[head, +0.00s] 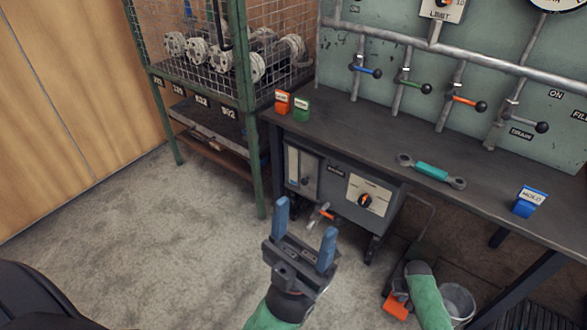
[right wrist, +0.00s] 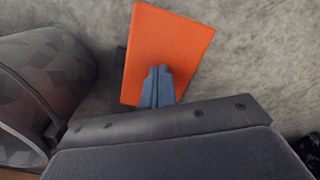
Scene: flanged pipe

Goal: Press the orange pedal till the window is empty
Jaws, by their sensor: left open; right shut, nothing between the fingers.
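The orange pedal (head: 396,306) is low near the floor under the bench in the head view. It also fills the upper middle of the right wrist view (right wrist: 168,45). My right gripper (right wrist: 157,88) is shut and empty, with its blue fingertips over the pedal's lower part; I cannot tell whether they touch it. In the head view only my green right arm shows beside the pedal. My left gripper (head: 305,232) is open and empty in front of the bench. A pale-framed upright window (head: 302,172) is on the grey unit under the bench; its level is too small to read.
The grey unit (head: 340,185) has a dial and an orange-handled tap. A metal bucket (head: 458,302) stands right of the pedal. The bench (head: 370,150) holds a teal-handled wrench (head: 432,171) and small labelled blocks. A mesh rack (head: 215,60) stands left. Floor at left is clear.

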